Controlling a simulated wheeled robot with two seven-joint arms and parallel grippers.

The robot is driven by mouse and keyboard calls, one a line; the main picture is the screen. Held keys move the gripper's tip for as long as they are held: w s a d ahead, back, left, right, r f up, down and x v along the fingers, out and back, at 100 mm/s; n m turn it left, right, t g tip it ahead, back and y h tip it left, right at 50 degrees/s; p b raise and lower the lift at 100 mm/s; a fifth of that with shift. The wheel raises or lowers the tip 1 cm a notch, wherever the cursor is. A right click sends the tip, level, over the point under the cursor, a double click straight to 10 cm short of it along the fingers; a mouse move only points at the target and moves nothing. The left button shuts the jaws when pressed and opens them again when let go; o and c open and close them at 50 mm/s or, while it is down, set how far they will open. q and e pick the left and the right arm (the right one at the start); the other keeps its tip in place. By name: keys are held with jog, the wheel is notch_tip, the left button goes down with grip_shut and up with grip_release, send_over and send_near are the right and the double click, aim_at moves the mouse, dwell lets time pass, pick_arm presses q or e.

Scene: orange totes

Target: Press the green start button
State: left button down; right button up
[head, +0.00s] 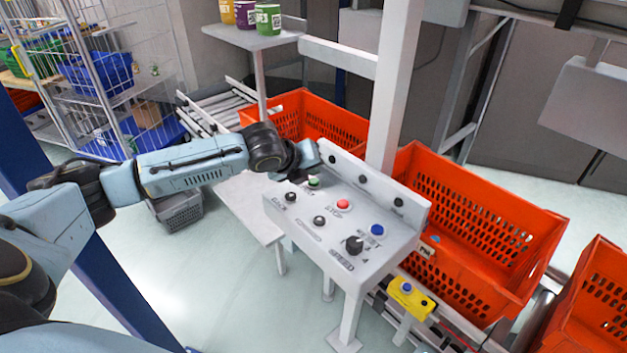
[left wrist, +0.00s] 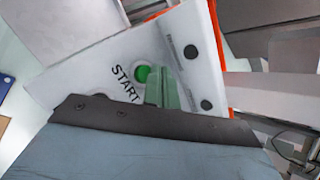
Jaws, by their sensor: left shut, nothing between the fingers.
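The green start button (head: 314,182) sits at the back left of the grey control panel (head: 300,225). In the left wrist view the green button (left wrist: 142,73) shows beside the word START, partly covered by my fingers. My left gripper (head: 308,172) is at the panel's back left corner, close above the button. Its shut fingers (left wrist: 162,88) hold nothing and overlap the button's right edge in the left wrist view. I cannot tell whether they touch it. My right gripper is not in view.
A red stop button (head: 343,204), a blue reset button (head: 376,230) and a black speed knob (head: 354,244) share the panel. Orange totes (head: 475,215) stand behind and to the right. A yellow box (head: 410,297) with a blue button is below right. A white post (head: 395,90) rises behind the panel.

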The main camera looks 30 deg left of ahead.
aim_at(311, 184)
pick_arm(q)
jog(key=shift+f, duration=0.1)
jog(key=shift+f+p, duration=0.3)
jog(key=shift+f, duration=0.55)
dwell(1.0)
jog(key=shift+r, duration=0.1)
jog(key=shift+r+p, duration=0.8)
jog(key=shift+p, duration=0.5)
notch_tip(311, 184, up, 5)
jog(key=p, duration=0.6)
jog(key=shift+r, duration=0.1)
